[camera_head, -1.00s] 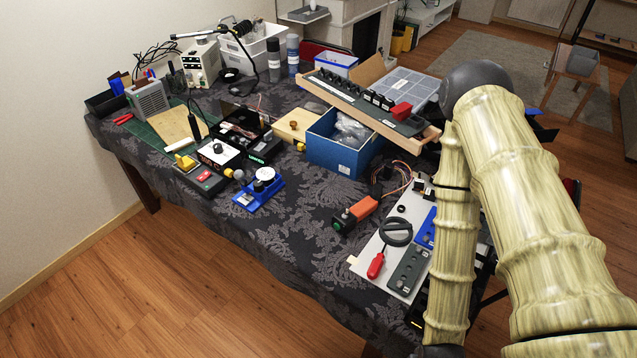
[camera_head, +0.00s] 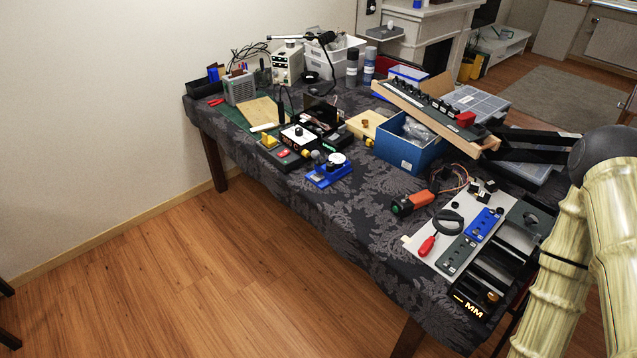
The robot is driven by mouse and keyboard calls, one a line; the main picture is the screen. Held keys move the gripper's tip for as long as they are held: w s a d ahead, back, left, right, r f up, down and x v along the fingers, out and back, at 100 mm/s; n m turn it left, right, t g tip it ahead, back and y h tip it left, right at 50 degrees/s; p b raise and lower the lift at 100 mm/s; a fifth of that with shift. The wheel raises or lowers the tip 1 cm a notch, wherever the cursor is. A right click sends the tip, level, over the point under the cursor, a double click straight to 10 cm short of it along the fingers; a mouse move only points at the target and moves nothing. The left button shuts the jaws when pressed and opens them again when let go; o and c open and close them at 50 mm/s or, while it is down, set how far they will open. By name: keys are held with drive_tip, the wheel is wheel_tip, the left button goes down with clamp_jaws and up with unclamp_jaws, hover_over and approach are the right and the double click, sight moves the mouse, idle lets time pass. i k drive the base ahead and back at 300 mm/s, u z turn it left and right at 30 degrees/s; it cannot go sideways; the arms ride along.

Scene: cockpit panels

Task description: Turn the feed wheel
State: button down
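No part is clearly marked as the feed wheel. A black round handwheel (camera_head: 448,222) sits on a light panel (camera_head: 425,254) at the table's right front, with a red-handled tool (camera_head: 427,246) beside it. A white round knob (camera_head: 337,159) tops a small blue device (camera_head: 328,177) near the table's front edge. I cannot tell which of these is the feed wheel. My arm comes in at the right edge, right of the panel and apart from the handwheel. I cannot make out my gripper's fingers in this view.
A blue bin (camera_head: 408,154) stands behind the panel, with a tilted rack of black knobs (camera_head: 425,108) above it. An orange-and-black tool (camera_head: 412,202) lies left of the panel. Dark modules (camera_head: 466,303) fill the table's right corner. The wooden floor (camera_head: 220,280) in front is clear.

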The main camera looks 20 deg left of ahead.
sight(329, 165)
drive_tip(key=u, duration=0.7)
drive_tip(key=i, duration=0.95)
drive_tip(key=z, duration=0.05)
